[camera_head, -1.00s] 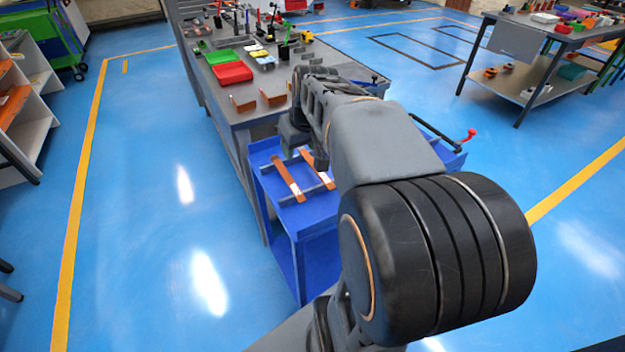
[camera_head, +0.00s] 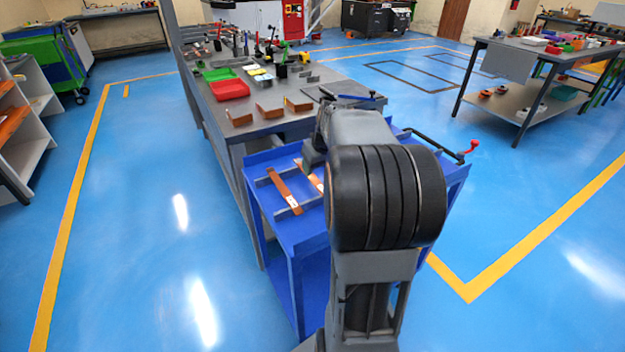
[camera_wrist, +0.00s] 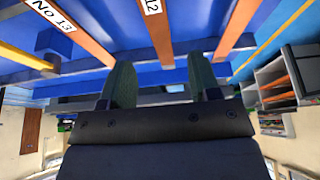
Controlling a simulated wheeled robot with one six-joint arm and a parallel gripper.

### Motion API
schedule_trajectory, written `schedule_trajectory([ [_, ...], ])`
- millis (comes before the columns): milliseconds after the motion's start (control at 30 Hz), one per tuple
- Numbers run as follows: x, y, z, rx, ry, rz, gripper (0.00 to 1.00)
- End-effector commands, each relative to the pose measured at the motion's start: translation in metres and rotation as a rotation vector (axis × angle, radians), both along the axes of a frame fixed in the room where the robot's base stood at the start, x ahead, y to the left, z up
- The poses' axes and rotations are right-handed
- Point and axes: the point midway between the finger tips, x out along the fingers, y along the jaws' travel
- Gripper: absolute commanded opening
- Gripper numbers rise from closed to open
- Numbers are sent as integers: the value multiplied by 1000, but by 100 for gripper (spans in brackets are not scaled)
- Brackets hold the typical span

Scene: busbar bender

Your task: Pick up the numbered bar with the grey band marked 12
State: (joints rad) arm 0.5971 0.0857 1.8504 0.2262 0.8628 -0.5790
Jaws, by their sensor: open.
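Copper-coloured bars lie across the blue cart; the left bar (camera_head: 284,188) and part of a second bar (camera_head: 309,174) show in the head view. In the wrist view, a middle bar (camera_wrist: 158,35) has a white label that seems to read 12, cut off by the top edge. A left bar (camera_wrist: 88,42) has a label reading No 13, and a third bar (camera_wrist: 236,28) is to the right. I cannot make out a grey band on the middle bar. My gripper (camera_wrist: 160,80) is open, its two fingers apart on either side of the middle bar's line, with nothing between them.
The blue cart (camera_head: 262,214) stands against a grey workbench (camera_head: 215,122) with red (camera_head: 230,90) and green trays, copper pieces and tools. A red-knobbed handle (camera_head: 472,146) sticks out at the cart's right. The blue floor to the left is clear.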

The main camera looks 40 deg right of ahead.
Motion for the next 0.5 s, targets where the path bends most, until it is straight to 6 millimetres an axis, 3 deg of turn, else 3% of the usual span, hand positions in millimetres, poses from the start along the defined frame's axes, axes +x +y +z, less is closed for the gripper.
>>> schedule_trajectory([
  [500, 20, -2, -47, 0, 0, 0, 56],
])
